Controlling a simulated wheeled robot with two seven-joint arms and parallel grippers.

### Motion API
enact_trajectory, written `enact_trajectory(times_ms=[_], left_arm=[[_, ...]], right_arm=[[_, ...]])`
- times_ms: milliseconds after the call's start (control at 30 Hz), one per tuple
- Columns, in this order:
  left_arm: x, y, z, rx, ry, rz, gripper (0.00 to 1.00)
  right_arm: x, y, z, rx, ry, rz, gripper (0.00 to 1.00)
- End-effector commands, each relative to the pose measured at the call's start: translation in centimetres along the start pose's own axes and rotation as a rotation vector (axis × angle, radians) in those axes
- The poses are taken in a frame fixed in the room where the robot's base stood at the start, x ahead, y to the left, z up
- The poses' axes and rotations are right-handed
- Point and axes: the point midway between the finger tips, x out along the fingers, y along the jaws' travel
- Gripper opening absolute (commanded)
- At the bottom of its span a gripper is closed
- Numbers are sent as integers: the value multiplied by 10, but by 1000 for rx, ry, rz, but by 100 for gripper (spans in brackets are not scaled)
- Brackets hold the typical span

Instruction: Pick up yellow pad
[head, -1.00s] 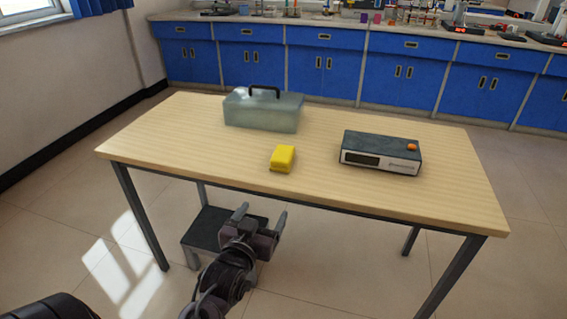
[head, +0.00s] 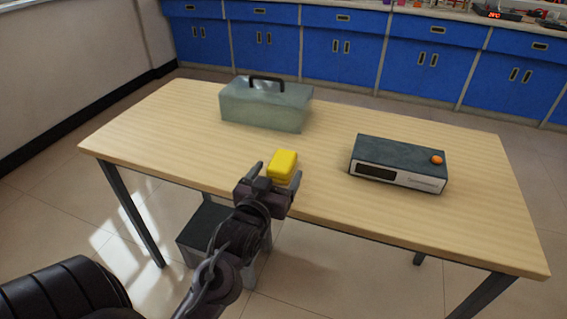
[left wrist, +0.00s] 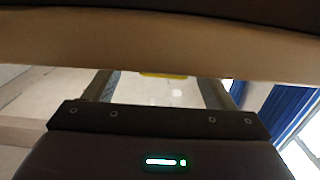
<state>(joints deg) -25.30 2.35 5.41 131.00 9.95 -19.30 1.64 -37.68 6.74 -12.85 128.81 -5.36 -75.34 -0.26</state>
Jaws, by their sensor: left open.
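The yellow pad (head: 283,165) lies on the wooden table (head: 400,212) near its front edge, left of the middle. My left gripper (head: 275,172) is open, its fingers pointing at the pad from the front side. In the head view the fingertips appear on either side of the pad's near end, though I cannot tell whether they reach around it. In the left wrist view, a thin strip of the yellow pad (left wrist: 165,75) shows between the two fingers at the table's edge, and the rest is hidden. My right gripper is not in view.
A translucent grey-green box (head: 265,105) with a black handle stands behind the pad. A dark and white device (head: 398,162) with an orange knob sits to the right. A dark stool (head: 205,232) stands under the table. The table's front right is clear.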

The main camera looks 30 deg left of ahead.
Motion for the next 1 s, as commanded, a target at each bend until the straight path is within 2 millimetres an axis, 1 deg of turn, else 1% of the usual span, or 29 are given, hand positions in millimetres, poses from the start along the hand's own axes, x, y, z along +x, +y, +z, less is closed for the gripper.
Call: enact_trajectory(times_ms=[133,300,400,500,700,767,1000], left_arm=[[14,-2,0,0,2,1,77],[39,-5,-1,1,2,0,77],[49,-5,-1,0,2,0,77],[53,-5,-1,0,0,0,77],[54,-5,-1,0,-1,0,77],[53,-5,-1,0,-1,0,71],[53,-5,-1,0,-1,0,39]], right_arm=[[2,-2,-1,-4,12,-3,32],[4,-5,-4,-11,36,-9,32],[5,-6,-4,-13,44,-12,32],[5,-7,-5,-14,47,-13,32],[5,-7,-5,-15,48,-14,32],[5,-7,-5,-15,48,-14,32],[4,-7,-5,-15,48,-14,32]])
